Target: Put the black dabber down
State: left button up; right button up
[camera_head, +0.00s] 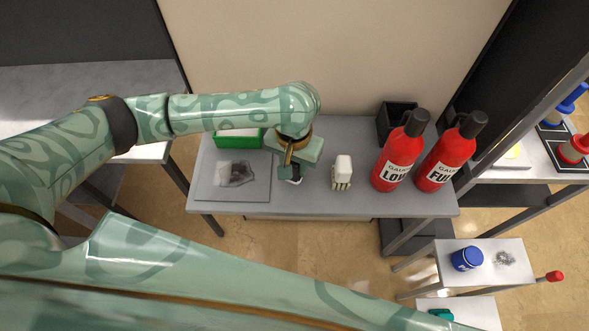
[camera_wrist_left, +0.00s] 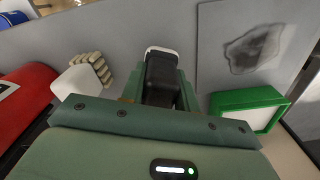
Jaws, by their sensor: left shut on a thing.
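My left gripper (camera_head: 291,176) is low over the grey table (camera_head: 310,205), between a grey plate and a white brush-like block. In the left wrist view, the gripper (camera_wrist_left: 160,88) is shut on the black dabber (camera_wrist_left: 162,72), whose far end has a white rim or pad. In the head view the gripper mostly hides the dabber; a small white part shows below the fingers. I cannot tell whether the dabber touches the table. My right gripper is not in view.
The grey plate (camera_head: 211,191) carries a dark smear (camera_head: 237,174). A green-rimmed white box (camera_head: 239,142) stands behind it. The white block with beige bristles (camera_head: 342,172) is right of the gripper. Two red extinguishers (camera_head: 397,158) (camera_head: 448,158) and a black bin (camera_head: 386,124) stand further right.

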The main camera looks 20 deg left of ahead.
pick_arm(q)
notch_tip(320, 180, down, 2)
jog(key=shift+f+b, duration=0.1)
jog(key=shift+b, duration=0.2)
jog(key=shift+r, duration=0.2)
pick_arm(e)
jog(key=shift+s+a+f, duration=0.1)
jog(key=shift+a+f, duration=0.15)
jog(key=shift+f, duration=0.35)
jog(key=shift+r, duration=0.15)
pick_arm(q)
jog(key=o, duration=0.9)
jog(key=shift+f, duration=0.15)
notch_tip(320, 180, up, 12)
jog(key=p, duration=0.6)
jog(key=shift+s, duration=0.15)
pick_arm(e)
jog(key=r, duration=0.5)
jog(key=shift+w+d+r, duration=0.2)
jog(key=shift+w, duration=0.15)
